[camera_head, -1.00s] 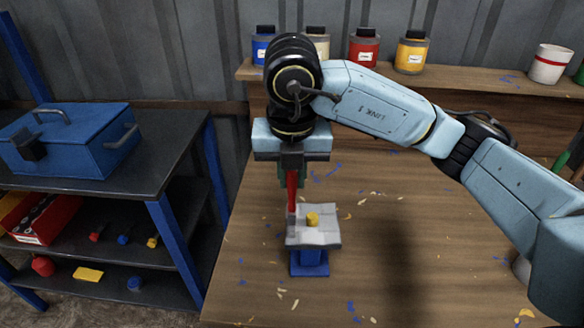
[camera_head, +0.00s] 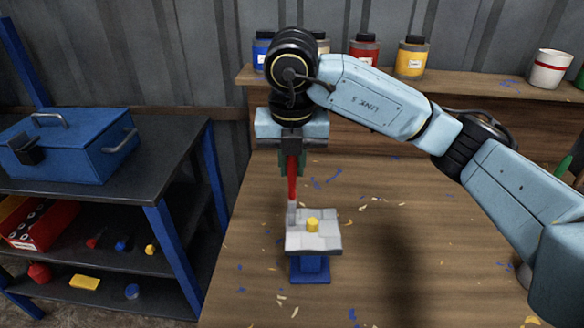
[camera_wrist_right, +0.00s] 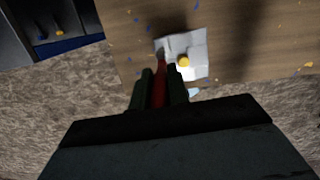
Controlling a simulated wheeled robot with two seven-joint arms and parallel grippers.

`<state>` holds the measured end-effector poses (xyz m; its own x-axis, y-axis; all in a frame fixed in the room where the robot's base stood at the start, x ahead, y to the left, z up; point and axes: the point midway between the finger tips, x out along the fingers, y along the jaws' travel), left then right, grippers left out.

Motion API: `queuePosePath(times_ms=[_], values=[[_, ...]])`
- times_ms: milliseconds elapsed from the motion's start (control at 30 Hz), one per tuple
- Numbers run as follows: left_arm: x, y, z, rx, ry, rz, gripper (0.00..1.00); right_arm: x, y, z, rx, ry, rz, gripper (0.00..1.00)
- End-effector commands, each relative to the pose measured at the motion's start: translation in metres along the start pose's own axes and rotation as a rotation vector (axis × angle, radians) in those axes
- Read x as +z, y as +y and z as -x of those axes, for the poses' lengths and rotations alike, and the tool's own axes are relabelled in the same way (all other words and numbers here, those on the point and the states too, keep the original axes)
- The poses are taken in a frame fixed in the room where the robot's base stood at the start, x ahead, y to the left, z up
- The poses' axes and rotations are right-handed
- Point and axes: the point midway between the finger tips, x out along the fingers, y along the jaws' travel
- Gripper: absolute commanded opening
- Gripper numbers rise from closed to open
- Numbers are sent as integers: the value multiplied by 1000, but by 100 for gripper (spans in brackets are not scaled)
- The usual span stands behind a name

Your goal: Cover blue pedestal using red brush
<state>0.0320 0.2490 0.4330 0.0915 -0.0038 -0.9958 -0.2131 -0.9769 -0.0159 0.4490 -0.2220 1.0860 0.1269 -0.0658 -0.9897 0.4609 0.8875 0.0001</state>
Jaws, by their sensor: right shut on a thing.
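The blue pedestal (camera_head: 310,268) stands on the wooden workbench. A pale grey-white square plate (camera_head: 325,243) rests on top of it, with a small yellow knob (camera_head: 312,224) on the plate. My right gripper (camera_head: 291,170) is shut on the red brush (camera_head: 292,188), which points down with its grey tip (camera_head: 291,210) at the plate's back left corner. Whether the tip touches the plate cannot be told. The right wrist view also shows the brush (camera_wrist_right: 159,90) between the fingers, with the plate (camera_wrist_right: 199,55) beyond. My left gripper is out of view.
Several paint jars, among them a yellow one (camera_head: 411,57), and a white bucket (camera_head: 549,66) stand on the back shelf. A blue toolbox (camera_head: 70,150) sits on the dark shelf unit at left. The bench (camera_head: 420,220) right of the pedestal is clear apart from paint flecks.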

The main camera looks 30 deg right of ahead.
Motion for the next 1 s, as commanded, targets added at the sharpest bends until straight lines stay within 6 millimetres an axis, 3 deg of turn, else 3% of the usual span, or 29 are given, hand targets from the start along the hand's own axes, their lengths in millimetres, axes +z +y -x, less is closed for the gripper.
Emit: queuePosePath(times_ms=[433,833,1000], values=[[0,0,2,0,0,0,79,5,0,4,1,0,1,0],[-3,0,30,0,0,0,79,10,0,43,2,-1,1,0],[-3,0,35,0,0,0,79,11,0,51,1,0,1,0]])
